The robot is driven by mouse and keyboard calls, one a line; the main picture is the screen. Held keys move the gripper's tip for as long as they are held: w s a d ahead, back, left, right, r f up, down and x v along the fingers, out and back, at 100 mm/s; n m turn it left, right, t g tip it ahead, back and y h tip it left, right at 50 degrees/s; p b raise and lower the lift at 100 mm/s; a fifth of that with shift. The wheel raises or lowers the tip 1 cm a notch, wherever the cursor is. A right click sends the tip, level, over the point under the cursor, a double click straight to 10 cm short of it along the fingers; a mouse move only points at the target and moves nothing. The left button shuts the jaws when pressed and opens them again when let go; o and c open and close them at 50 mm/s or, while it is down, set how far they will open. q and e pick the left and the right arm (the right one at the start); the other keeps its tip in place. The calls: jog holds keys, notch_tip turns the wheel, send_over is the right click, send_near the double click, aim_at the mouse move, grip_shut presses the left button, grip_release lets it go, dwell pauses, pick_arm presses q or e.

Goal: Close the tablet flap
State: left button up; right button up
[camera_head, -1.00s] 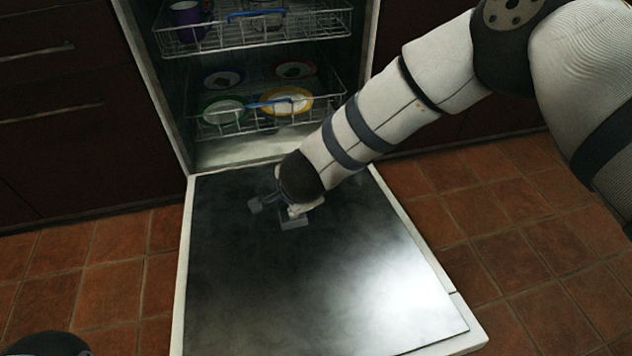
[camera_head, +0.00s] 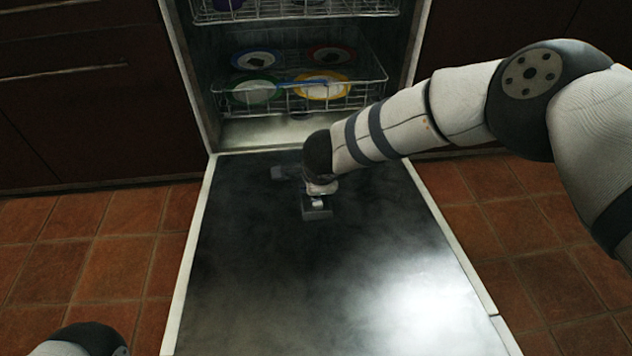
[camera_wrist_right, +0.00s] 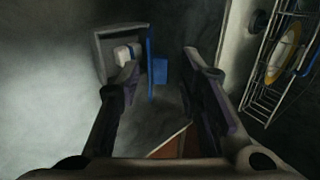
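The open tablet compartment (camera_wrist_right: 112,68) is a grey box on the inner face of the lowered dishwasher door, with a white tablet (camera_wrist_right: 128,52) in it. Its blue flap (camera_wrist_right: 150,62) stands up from the box edge, seen nearly edge-on in the right wrist view. My right gripper (camera_wrist_right: 160,68) is open, its fingers to either side of the flap in that picture; I cannot tell whether either touches it. My left gripper is out of view.
The dishwasher door (camera_head: 250,290) lies open and bare around the compartment. Behind it the lower rack (camera_head: 375,85) holds several plates, and an upper rack (camera_head: 290,12) is above. In the wrist view the rack (camera_wrist_right: 262,95) is at right. Tiled floor (camera_head: 90,245) lies either side.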

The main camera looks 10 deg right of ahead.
grip_shut()
jog(key=shift+s+p, duration=0.1)
jog(key=shift+p, duration=0.2)
